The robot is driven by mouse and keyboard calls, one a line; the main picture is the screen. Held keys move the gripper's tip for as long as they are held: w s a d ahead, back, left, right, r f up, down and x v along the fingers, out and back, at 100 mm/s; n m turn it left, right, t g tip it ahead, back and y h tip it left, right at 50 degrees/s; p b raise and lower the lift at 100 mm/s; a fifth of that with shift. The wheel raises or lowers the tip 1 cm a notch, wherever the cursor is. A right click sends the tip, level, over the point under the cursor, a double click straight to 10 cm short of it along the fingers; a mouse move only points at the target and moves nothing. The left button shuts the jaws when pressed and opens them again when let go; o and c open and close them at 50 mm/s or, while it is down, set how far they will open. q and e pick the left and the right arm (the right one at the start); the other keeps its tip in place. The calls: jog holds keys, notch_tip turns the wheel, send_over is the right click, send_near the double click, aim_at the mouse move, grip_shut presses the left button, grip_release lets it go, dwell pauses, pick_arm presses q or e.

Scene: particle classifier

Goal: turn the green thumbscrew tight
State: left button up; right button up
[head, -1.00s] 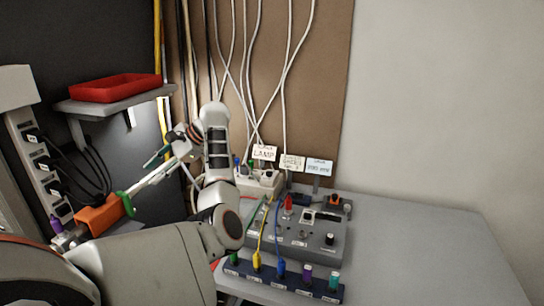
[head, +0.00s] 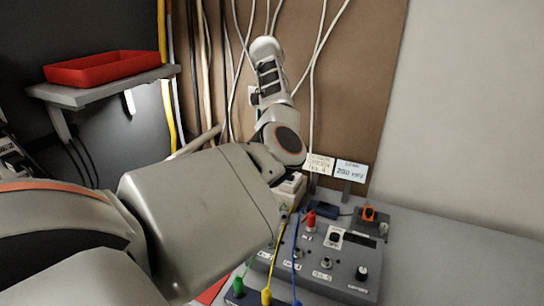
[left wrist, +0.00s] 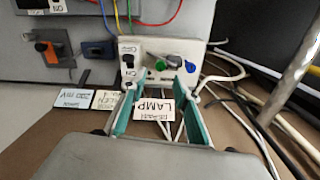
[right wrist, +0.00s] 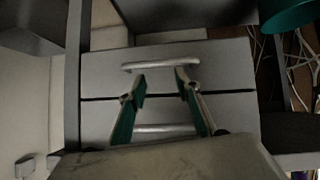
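I cannot tell whether that finger touches anything. A LAMP card (left wrist: 154,114) appears between the fingers. In the head view my left arm hides the thumbscrew and gripper. My right gripper (right wrist: 161,82) is open and empty in front of drawers in the right wrist view.
A grey control panel (head: 345,262) with cables and a red knob (head: 310,218) stands on the table (head: 465,270). Two label cards (head: 350,171) stand behind it. White cables hang on the brown board. A red tray (head: 105,68) sits on a shelf. Drawer handles (right wrist: 161,65) face my right gripper.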

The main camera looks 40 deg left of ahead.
pick_arm(q)
notch_tip(320, 180, down, 7)
jog(key=shift+r+b, duration=0.2)
jog(key=shift+b, duration=0.25)
grip_shut()
